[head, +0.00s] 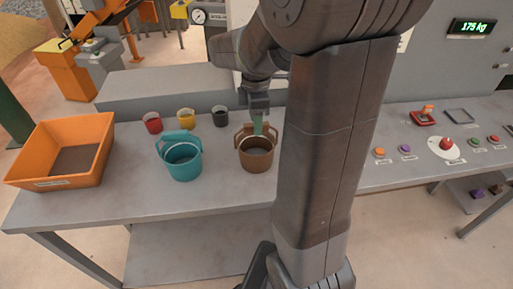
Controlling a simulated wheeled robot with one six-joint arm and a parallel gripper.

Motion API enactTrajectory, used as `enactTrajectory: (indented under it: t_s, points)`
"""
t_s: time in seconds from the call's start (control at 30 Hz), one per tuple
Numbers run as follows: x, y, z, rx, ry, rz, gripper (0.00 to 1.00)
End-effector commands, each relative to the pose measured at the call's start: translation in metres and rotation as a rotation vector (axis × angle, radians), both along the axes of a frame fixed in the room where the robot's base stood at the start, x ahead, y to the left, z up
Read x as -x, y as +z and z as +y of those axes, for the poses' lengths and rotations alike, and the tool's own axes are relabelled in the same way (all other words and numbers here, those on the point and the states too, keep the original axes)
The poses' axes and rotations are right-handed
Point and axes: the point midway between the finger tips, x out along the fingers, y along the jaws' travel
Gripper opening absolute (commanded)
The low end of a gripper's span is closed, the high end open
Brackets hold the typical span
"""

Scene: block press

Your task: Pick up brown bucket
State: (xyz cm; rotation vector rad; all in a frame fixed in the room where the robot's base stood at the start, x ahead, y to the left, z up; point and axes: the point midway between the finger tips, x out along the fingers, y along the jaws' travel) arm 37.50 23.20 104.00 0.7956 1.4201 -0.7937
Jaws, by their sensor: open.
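The brown bucket (256,158) stands upright on the grey table (135,205), just left of my arm in the head view. Its handle is raised at the back. My gripper (258,122) points down at the bucket's back rim, by the handle. A small greenish part shows at its tips. The gripper is open. The view is too small to tell whether its fingers are around the handle or touching it. My arm hides the table to the right of the bucket.
A teal bucket (181,160) stands left of the brown one. Small red (152,122), yellow (186,117) and black (220,116) cups stand behind. An orange bin (62,150) sits at the left. A button panel (430,145) is at the right.

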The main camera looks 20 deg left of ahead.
Motion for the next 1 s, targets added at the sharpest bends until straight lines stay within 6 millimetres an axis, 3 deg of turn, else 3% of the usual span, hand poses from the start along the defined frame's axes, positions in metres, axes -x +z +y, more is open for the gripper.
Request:
enactTrajectory:
  t_s: [0.33,0.63,0.87,1.0]
  points:
    - [-0.005,-0.044,0.002,0.003,0.000,0.004,0.42]
    - [-0.006,-0.050,0.003,0.001,-0.001,0.001,0.42]
    - [-0.006,-0.050,0.003,0.001,-0.001,0.001,0.00]
    - [-0.006,-0.050,0.003,0.001,-0.001,0.001,0.00]
